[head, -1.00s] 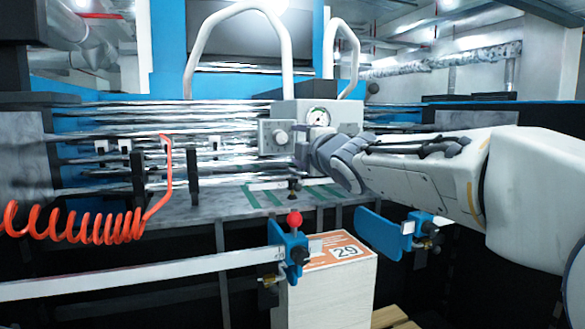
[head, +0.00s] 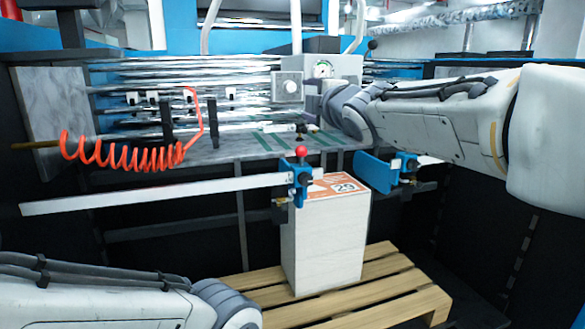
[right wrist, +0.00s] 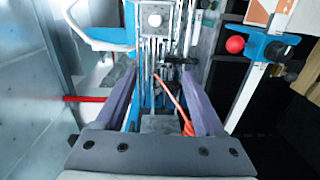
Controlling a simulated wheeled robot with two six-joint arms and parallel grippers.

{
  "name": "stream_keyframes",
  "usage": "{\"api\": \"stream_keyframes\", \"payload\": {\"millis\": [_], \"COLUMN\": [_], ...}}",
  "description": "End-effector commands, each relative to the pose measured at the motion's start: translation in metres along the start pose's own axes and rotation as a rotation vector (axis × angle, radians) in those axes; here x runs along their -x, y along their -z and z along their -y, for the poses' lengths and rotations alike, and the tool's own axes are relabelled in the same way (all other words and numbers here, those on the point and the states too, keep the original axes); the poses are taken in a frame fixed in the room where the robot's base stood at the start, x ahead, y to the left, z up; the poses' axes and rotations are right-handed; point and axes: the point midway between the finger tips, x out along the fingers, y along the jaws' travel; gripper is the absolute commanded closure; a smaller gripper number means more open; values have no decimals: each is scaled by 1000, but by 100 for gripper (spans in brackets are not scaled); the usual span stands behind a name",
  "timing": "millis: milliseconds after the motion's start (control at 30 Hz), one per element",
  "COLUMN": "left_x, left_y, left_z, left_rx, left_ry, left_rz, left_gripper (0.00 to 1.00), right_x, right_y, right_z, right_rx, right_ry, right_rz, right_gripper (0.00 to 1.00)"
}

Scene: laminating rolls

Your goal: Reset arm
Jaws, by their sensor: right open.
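My right arm comes in from the right in the head view, with its gripper (head: 314,100) beside the grey control box (head: 318,70) with a round gauge. The fingers are partly hidden by the wrist in that view. In the right wrist view the two purple fingers of this gripper (right wrist: 158,73) are apart with nothing held between them. Rollers and an orange coil show beyond them. My left arm lies low at the bottom left of the head view; its wrist is visible, but its fingers are out of frame.
An orange coiled hose (head: 125,155) hangs before the metal rollers (head: 120,75). A long white bar (head: 150,194) with a blue clamp (head: 299,182) crosses the front. A white stack (head: 325,245) with an orange label stands on a wooden pallet (head: 395,290). Another blue clamp (head: 375,172) is at right.

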Motion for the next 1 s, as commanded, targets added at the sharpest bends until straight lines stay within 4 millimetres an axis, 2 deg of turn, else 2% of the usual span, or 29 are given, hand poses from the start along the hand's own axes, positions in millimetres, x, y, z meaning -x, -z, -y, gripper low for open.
{"api": "stream_keyframes", "payload": {"millis": [267,433,567,667,767,800,867,900,1000], "left_x": [8,13,18,24,31,34,38,40,45], "left_y": [1,1,1,2,2,2,2,3,3], "left_z": [0,-1,-1,-2,-2,-2,-3,-3,-3], "left_rx": [0,0,0,0,0,0,0,0,0], "left_ry": [0,0,0,0,0,0,0,0,0], "left_rz": [-1,-1,-1,-1,0,0,-1,-1,-1], "left_gripper": [39,39,39,39,39,39,39,39,39], "right_x": [13,32,56,84,130,153,189,214,271], "right_y": [17,29,41,53,68,73,81,85,91], "right_z": [46,88,129,168,214,234,261,277,307], "right_rx": [-175,-321,-457,-577,-714,-768,-841,-883,-955], "right_ry": [152,291,429,563,737,813,925,994,1139], "right_rz": [19,57,106,167,266,319,407,470,625], "right_gripper": [29,29,29,29,29,29,29,29,29]}}
